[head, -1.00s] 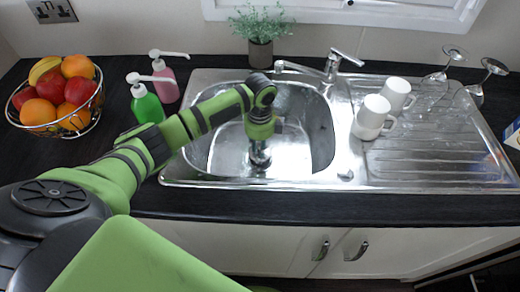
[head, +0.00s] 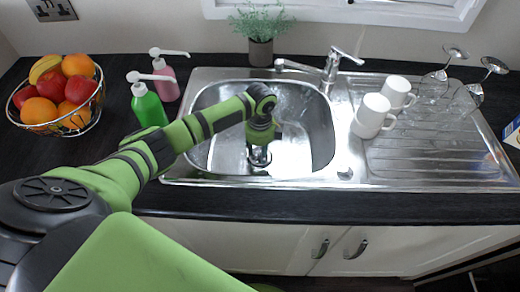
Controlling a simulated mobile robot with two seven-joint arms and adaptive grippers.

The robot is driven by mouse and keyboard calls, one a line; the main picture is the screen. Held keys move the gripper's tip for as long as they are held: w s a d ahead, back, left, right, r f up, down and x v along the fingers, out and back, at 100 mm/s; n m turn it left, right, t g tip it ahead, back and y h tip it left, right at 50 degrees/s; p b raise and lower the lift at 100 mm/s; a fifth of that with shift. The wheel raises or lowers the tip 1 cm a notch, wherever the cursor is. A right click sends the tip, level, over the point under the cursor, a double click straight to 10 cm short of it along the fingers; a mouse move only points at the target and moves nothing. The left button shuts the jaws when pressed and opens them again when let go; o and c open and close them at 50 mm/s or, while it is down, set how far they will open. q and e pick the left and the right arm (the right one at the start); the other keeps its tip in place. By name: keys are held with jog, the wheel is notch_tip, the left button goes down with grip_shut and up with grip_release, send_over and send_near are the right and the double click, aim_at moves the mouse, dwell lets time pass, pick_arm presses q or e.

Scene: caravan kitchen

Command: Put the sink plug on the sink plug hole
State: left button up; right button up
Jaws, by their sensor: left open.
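The steel sink basin (head: 310,150) is in the middle of the head view. My left arm reaches in from the left, and my left gripper (head: 259,158) points down inside the basin, low near its front part. Its fingers look spread apart and are small in the picture. The plug hole is not clearly visible; the gripper covers that part of the basin floor. I cannot make out the sink plug for certain. A small round metal piece (head: 345,173) lies on the sink's front rim, right of the basin. My right gripper is not in view.
A tap (head: 333,65) stands behind the basin. White mugs (head: 371,117) and upturned glasses (head: 470,97) stand on the drainer to the right. A green soap bottle (head: 148,105), a pink one (head: 164,82) and a fruit basket (head: 60,95) are at left.

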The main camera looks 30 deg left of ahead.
aim_at(260, 151)
pick_arm(q)
notch_tip(260, 151, up, 12)
jog(key=shift+r+b, duration=0.2)
jog(key=shift+b, duration=0.1)
dwell(0.3)
